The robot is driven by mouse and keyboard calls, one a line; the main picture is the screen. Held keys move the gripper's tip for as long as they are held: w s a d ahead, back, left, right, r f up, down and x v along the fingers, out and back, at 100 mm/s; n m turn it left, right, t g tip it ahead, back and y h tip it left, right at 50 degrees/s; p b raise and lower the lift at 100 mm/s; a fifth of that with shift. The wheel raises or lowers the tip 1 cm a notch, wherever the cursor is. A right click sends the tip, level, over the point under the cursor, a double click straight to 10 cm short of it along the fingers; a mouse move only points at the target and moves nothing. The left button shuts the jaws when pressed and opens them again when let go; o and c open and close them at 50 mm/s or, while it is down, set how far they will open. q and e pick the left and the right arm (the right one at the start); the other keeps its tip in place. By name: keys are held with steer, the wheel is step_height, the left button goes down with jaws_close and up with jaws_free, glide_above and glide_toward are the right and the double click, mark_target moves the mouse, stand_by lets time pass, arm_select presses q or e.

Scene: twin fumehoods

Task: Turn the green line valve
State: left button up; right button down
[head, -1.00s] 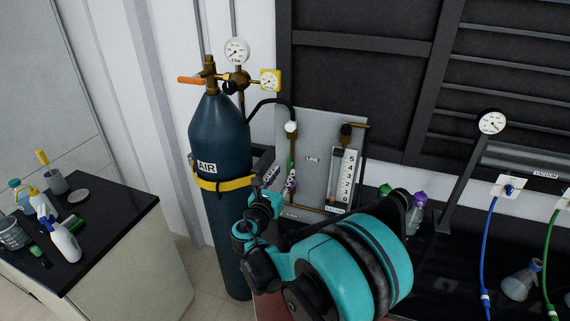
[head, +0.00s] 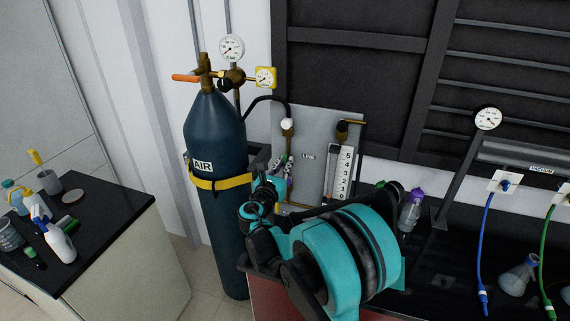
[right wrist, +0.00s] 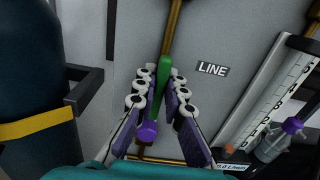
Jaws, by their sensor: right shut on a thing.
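The green line valve handle (right wrist: 161,92) shows in the right wrist view as a narrow green lever on the brass pipe, beside the LINE label. It hangs roughly in line with the pipe. My right gripper (right wrist: 161,78) is shut on it, with the white-and-purple finger pads on either side. In the head view my right gripper (head: 284,164) is at the left part of the grey panel and hides most of the handle. My left gripper is in neither view.
The grey panel (head: 317,131) carries a flowmeter (head: 341,171) right of the valve. A blue AIR cylinder (head: 214,130) with a yellow strap stands close on the left. A purple-capped bottle (head: 409,212) stands on the black bench at right.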

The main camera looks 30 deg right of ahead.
steer(key=m, duration=0.4)
steer(key=shift+s+d+f+m+b, duration=0.1)
steer(key=shift+s+m+b, duration=0.05)
steer(key=shift+m+b, duration=0.25)
steer(key=m, duration=0.4)
steer(key=shift+d+f+b, duration=0.1)
steer(key=shift+b, duration=0.2)
steer(key=shift+s+f+m+b, duration=0.15)
steer(key=shift+m+b, duration=0.1)
steer(key=shift+m, duration=1.95)
steer(key=shift+f+m+b, duration=0.1)
steer(key=shift+m+b, duration=0.1)
steer(key=shift+m, duration=2.3)
steer(key=c, duration=1.6)
jaws_free()
